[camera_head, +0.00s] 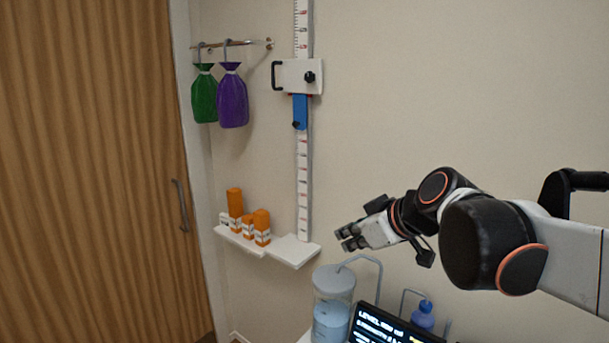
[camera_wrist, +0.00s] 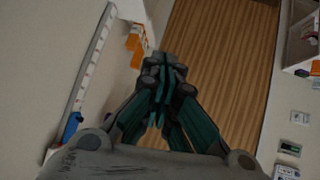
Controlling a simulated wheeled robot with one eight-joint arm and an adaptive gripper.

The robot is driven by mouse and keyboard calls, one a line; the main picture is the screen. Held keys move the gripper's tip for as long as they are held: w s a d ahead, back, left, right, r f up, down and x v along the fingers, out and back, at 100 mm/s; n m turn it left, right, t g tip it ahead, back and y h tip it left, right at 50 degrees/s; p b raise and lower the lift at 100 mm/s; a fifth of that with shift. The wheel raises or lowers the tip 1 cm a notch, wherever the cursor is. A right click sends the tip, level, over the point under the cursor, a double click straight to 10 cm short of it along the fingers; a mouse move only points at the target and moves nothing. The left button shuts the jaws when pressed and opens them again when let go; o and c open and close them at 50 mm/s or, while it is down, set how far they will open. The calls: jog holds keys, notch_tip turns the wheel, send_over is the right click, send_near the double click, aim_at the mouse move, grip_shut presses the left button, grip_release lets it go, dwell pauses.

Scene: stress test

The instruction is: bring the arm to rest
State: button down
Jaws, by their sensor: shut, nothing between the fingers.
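My gripper (camera_head: 347,237) is at the end of my arm, which reaches in from the right in the head view. It points left and hangs in free air in front of the beige wall, to the right of a white shelf. In the wrist view my gripper (camera_wrist: 162,75) has its fingers together with nothing between them. It is apart from the objects around it.
A white wall shelf (camera_head: 293,251) holds several orange bottles (camera_head: 235,203). Above it is a ruler rail (camera_head: 303,180) with a blue slider (camera_head: 300,111). Green (camera_head: 204,97) and purple (camera_head: 233,100) bags hang upper left. A clear canister (camera_head: 333,305) and a screen (camera_head: 385,328) stand below my gripper.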

jog(key=s+d+f+m+h+b, duration=0.3)
jog(key=s+d+f+m, duration=0.1)
jog(key=s+f, duration=0.5)
jog(key=s+d+f+m+g+h+b, duration=0.1)
jog(key=s+d+f+m+h+b, duration=0.1)
jog(key=s+d+f, duration=0.5)
jog(key=s+f+m+b, duration=0.1)
jog(key=s+f+m, duration=0.1)
jog(key=s, duration=0.2)
jog(key=shift+f+m+h, duration=0.15)
jog(key=shift+m+h, duration=0.15)
jog(key=shift+h, duration=0.1)
